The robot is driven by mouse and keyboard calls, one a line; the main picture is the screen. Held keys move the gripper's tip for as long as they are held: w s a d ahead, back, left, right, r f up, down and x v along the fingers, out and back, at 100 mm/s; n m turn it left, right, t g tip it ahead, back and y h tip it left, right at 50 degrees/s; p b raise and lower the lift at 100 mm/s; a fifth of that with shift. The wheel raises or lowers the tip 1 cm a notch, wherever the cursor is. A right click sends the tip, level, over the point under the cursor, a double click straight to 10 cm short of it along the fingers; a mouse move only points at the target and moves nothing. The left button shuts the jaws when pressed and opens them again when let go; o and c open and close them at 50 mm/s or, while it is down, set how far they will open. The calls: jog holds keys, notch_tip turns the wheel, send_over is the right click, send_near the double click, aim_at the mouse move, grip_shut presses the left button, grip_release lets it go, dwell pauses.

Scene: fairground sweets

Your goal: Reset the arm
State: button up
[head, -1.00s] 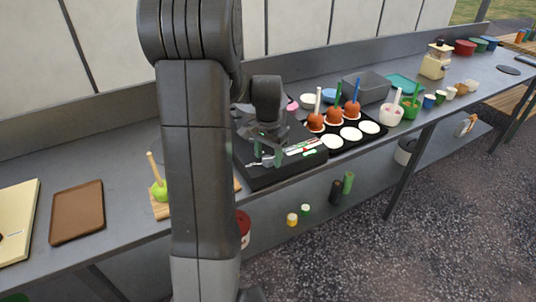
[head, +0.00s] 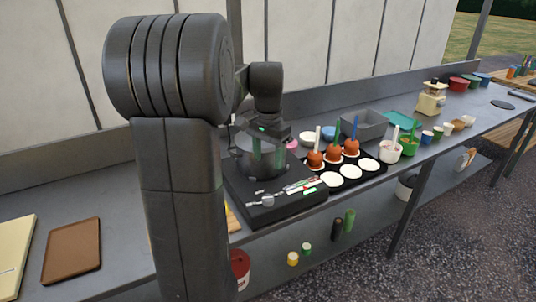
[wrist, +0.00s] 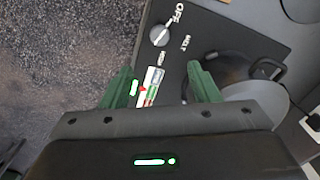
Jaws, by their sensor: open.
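My gripper (head: 268,152) is open, with two green fingers pointing down and nothing between them. It hangs over the black melting unit (head: 285,208) on the counter, close to its metal pot (head: 243,160). In the wrist view the fingers of my gripper (wrist: 160,86) are spread apart above the unit's front panel. A round knob (wrist: 160,35) with OFF and MELT lettering shows there, along with a dark pot handle (wrist: 265,68). My arm hides part of the counter on the left.
Right of the unit, a black tray (head: 378,173) holds brown apples (head: 333,155) on sticks and white discs. A grey bin (head: 365,124) and several cups stand beyond. A brown board (head: 72,250) lies at left. A lower shelf (head: 320,235) runs below.

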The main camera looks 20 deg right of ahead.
aim_at(268, 197)
jog(key=shift+r, duration=0.2)
dwell(0.4)
notch_tip(268, 197, down, 14)
jog(key=shift+r, duration=0.1)
dwell(0.4)
